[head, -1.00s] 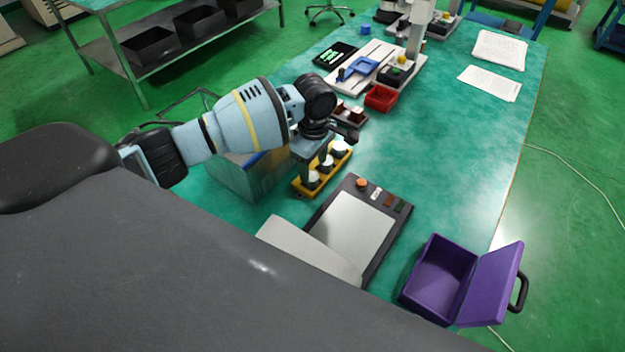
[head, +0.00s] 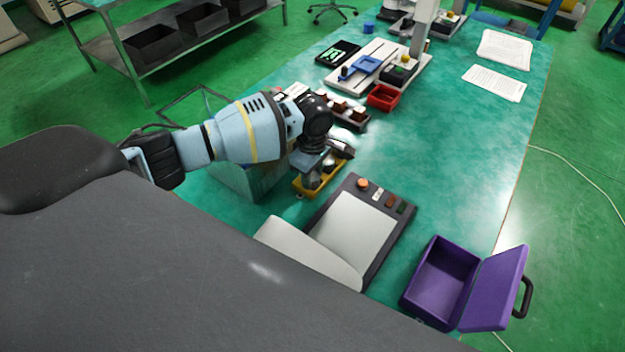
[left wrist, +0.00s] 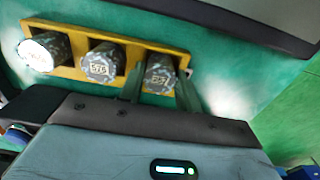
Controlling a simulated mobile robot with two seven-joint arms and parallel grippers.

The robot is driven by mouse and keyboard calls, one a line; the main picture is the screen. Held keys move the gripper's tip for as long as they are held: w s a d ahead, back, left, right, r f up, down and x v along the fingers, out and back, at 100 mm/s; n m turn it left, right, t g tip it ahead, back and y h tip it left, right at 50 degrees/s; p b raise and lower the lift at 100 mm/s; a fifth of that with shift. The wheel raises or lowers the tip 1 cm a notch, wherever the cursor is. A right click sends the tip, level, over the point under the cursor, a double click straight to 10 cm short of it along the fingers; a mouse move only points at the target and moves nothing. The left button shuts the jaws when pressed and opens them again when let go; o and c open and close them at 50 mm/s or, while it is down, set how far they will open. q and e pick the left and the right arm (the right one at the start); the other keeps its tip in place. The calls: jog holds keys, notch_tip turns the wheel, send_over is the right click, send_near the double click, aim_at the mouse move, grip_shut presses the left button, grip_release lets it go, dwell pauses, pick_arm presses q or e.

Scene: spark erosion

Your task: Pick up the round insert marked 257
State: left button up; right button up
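A yellow holder (head: 302,190) stands on the green table, with round inserts in it. In the left wrist view the holder (left wrist: 70,72) carries three dark round inserts with pale tops. The one at the right (left wrist: 159,79) has a label ending in 57; its first digit is hard to read. The middle insert (left wrist: 100,64) seems marked 576, and the left insert (left wrist: 40,52) has a glare-washed label. My left gripper (left wrist: 160,88) is open, with one finger on each side of the right insert. In the head view my left gripper (head: 322,168) partly hides the holder. My right gripper is out of view.
A grey-topped device (head: 352,232) with coloured buttons lies close right of the holder. An open purple case (head: 440,280) is at the front right. A dark tray of brown pieces (head: 350,115) and a red bin (head: 383,98) stand behind. The table's right middle is clear.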

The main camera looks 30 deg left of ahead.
aim_at(313, 175)
pick_arm(q)
grip_shut()
jog(key=shift+r, duration=0.1)
